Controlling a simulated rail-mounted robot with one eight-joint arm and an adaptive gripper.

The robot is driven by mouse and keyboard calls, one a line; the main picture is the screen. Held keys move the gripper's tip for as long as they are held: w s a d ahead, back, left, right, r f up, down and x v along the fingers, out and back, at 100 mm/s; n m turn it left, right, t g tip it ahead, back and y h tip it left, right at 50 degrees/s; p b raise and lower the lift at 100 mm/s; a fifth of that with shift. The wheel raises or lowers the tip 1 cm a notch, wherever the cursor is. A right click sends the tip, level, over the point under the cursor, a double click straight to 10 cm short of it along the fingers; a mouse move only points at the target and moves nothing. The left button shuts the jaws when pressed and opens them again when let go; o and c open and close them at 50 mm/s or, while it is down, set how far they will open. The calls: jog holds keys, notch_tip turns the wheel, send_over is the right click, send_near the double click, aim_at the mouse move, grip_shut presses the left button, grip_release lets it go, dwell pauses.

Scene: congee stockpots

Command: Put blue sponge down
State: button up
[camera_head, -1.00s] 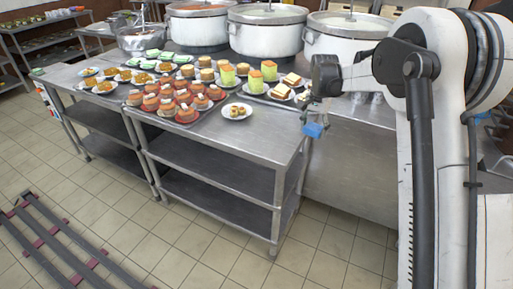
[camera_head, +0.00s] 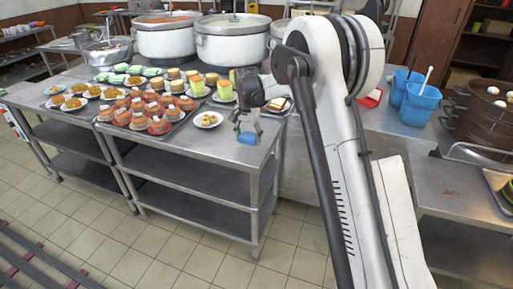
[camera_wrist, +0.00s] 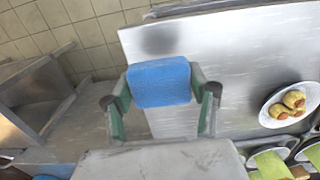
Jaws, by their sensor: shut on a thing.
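The blue sponge (camera_wrist: 160,82) is held between the two fingers of my gripper (camera_wrist: 160,95) in the wrist view. In the head view the sponge (camera_head: 247,138) hangs below my gripper (camera_head: 247,124), over the right part of the metal table (camera_head: 222,147). My gripper is shut on the sponge. In the wrist view the bare tabletop (camera_wrist: 185,115) lies behind and below it. I cannot tell exactly how high the sponge is, but it looks apart from the table.
A plate with small rolls (camera_head: 208,119) stands left of my gripper. A tray of layered cakes (camera_head: 150,110) and large stockpots (camera_head: 233,40) are farther back. Blue buckets (camera_head: 420,103) stand on the right counter. The table's front right corner is clear.

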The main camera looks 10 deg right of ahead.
send_over(258, 151)
notch_tip(258, 151, down, 3)
jog(key=shift+w+f, duration=0.1)
jog(key=shift+w, duration=0.05)
jog(key=shift+f, duration=1.95)
jog(key=shift+f, duration=0.1)
jog(key=shift+f+b, duration=0.2)
jog(key=shift+b, duration=0.15)
jog(key=o, duration=1.3)
jog(key=shift+a, duration=0.1)
jog(key=shift+r, duration=0.1)
